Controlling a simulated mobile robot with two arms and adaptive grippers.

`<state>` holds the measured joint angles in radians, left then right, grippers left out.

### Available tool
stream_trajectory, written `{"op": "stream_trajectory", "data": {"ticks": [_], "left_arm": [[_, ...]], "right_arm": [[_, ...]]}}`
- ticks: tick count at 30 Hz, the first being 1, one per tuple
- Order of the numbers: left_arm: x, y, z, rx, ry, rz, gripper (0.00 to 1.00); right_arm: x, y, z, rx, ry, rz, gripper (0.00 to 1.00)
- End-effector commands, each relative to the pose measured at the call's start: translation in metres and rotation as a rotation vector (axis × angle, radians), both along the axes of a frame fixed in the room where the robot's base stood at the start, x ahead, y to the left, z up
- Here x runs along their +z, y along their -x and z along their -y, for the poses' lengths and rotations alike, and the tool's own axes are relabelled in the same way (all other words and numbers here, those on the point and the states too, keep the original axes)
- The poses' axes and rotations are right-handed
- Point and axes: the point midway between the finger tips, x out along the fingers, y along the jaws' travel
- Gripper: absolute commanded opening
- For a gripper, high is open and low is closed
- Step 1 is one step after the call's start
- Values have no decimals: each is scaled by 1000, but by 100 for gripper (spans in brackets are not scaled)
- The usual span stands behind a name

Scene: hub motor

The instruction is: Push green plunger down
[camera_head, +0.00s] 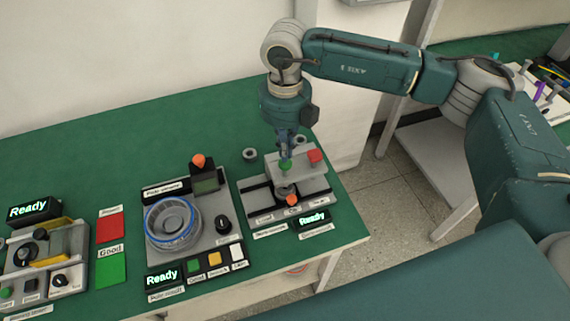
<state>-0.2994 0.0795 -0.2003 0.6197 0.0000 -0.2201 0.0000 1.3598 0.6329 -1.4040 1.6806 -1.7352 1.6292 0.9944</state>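The green plunger (285,165) is a small green knob on the grey test fixture (320,183) at the right part of the green table. My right gripper (286,155) points straight down directly above the plunger, with its fingers together. Its tips are at or just over the knob's top; I cannot tell whether they touch. A red knob (315,156) sits on the same fixture, just right of the plunger. My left gripper is not in view.
A station with a blue-ringed round holder (172,223) and an orange-topped post (198,161) stands left of the fixture. Red (110,227) and green (111,268) pads lie farther left. Small grey rings (249,154) lie behind the fixture. The table's back left is clear.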

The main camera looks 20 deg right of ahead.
Motion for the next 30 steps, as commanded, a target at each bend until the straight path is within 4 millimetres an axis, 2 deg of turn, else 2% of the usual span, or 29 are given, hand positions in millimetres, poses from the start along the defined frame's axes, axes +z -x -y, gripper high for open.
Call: {"op": "stream_trajectory", "data": {"ticks": [8, 30], "left_arm": [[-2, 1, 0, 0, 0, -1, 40], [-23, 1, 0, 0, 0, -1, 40]], "right_arm": [[-2, 0, 0, 0, 0, 0, 0], [-24, 0, 0, 0, 0, 0, 0]]}}
